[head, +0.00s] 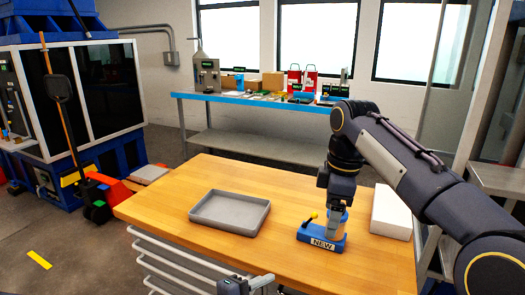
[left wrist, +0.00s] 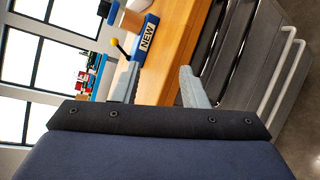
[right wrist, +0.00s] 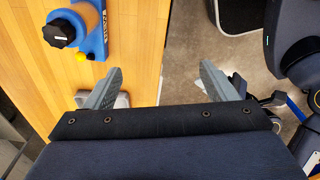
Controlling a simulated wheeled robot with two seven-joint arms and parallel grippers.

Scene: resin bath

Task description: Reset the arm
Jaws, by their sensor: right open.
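My right gripper (head: 338,192) hangs at the end of my right arm, in front of the stand in the head view. In the right wrist view its fingers (right wrist: 168,85) are apart and empty, across the table edge. My left gripper (head: 248,286) shows only partly at the bottom of the head view. In the left wrist view its fingers (left wrist: 160,88) are wide apart with nothing between them. A blue stand labelled NEW (head: 322,243) holds an amber cylinder (head: 338,228) with a black cap (right wrist: 60,30), beside a yellow-knobbed lever (right wrist: 82,57).
The wooden table (head: 180,205) carries an empty grey tray (head: 262,215) and a white block (head: 391,212) right of the stand. A blue-edged bench (head: 225,98) with bottles, boxes and red bags stands behind. A red pallet jack (head: 110,190) is at left. The table between tray and stand is clear.

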